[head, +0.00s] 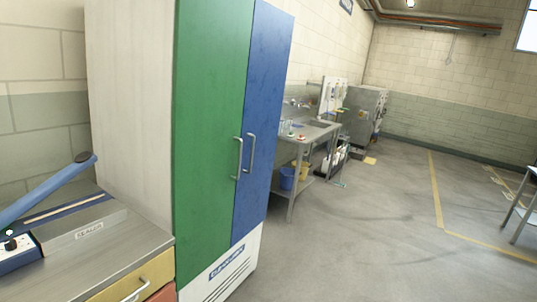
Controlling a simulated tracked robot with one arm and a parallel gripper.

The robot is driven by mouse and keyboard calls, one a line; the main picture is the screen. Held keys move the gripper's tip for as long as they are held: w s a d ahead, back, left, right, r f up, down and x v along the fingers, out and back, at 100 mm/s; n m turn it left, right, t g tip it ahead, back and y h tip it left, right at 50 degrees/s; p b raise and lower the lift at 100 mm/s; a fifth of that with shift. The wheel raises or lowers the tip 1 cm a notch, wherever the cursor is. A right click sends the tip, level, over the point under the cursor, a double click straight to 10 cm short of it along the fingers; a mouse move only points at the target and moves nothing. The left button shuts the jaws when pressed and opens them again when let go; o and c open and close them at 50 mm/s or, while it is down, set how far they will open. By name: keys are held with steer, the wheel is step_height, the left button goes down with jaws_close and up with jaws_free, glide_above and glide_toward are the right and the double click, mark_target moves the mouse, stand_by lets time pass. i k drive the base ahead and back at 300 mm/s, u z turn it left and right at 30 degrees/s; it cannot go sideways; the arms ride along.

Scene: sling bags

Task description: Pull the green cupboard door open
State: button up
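The green cupboard door (208,130) is the left door of a tall cupboard. It looks closed, flush beside the blue door (266,120). A vertical metal bar handle (238,158) is on the green door near its right edge. A second handle (249,152) is on the blue door close beside it. My gripper is not visible in the head view, so its opening and its place relative to the handle cannot be seen.
A counter (120,250) with a blue-armed device (50,215) and a yellow drawer (135,278) stands left of the cupboard. A metal sink table (315,132) stands beyond it. Grey floor (360,235) is open at right; a table edge (525,205) shows far right.

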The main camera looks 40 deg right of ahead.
mark_target(213, 39)
steer(key=z, duration=0.65)
steer(key=k, duration=0.25)
steer(key=z, duration=0.8)
steer(key=i, duration=1.45)
steer(key=u, duration=0.35)
steer(key=i, duration=1.2)
steer(key=u, duration=0.6)
steer(key=k, duration=0.8)
steer(key=u, duration=0.3)
steer(key=i, duration=0.25)
steer(key=z, duration=0.1)
